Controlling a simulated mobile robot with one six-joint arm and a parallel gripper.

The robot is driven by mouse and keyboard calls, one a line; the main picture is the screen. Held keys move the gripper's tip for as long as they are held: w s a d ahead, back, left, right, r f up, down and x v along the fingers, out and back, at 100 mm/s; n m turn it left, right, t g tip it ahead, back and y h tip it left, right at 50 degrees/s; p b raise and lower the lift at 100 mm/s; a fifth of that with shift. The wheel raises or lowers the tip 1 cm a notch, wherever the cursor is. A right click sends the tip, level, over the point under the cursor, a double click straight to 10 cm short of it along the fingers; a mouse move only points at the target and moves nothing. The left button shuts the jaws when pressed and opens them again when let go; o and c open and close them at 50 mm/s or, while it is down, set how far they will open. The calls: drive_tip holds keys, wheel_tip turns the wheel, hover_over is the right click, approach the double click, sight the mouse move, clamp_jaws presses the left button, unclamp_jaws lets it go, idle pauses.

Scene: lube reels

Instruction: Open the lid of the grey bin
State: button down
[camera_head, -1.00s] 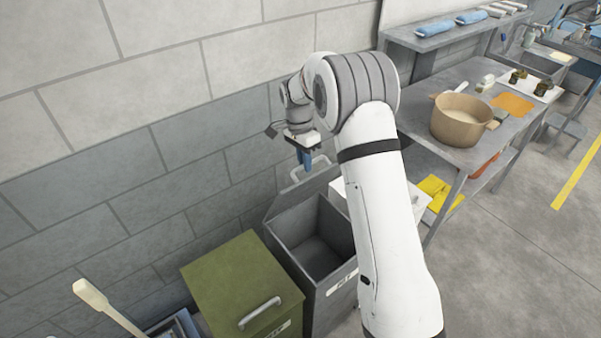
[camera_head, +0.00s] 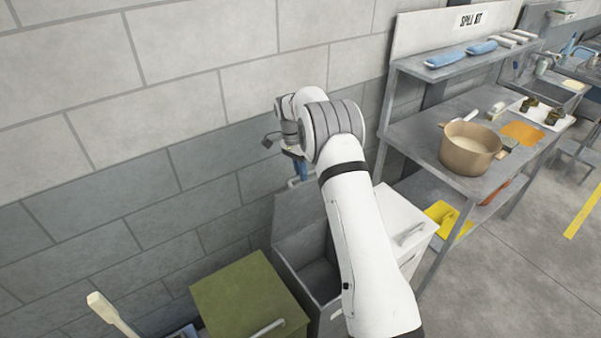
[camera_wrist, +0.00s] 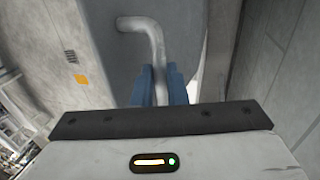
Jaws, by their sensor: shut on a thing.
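The grey bin (camera_head: 293,280) stands against the block wall with its top open, and part of its dark inside shows. Its lid (camera_head: 298,215) is raised and stands steeply at the back of the bin, near the wall. My gripper (camera_head: 300,172) is at the upper edge of the lid, shut on the lid's handle. In the wrist view the blue fingers of my gripper (camera_wrist: 161,80) close around the bent grey handle (camera_wrist: 143,24). My arm hides the right part of the bin and lid.
A green bin (camera_head: 245,295) with a closed lid stands to the left. A white bin (camera_head: 405,215) stands to the right. Beyond it is a metal bench (camera_head: 425,150) with a tan pot (camera_head: 470,150). Open floor lies at the right.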

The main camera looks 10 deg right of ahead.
drive_tip(key=shift+s+d+f, duration=0.1)
drive_tip(key=shift+f, duration=0.25)
drive_tip(key=c, duration=1.8)
unclamp_jaws()
drive_tip(key=shift+c, duration=0.2)
drive_tip(key=o, duration=0.3)
drive_tip(key=shift+w+f, duration=0.1)
drive_tip(key=shift+w, duration=0.2)
drive_tip(key=shift+o, duration=0.4)
drive_tip(key=shift+s, duration=0.1)
drive_tip(key=shift+s+r, duration=0.1)
drive_tip(key=shift+r, duration=0.15)
drive_tip(key=b+v, duration=0.2)
drive_tip(key=v, duration=0.5)
drive_tip(key=shift+r, duration=0.35)
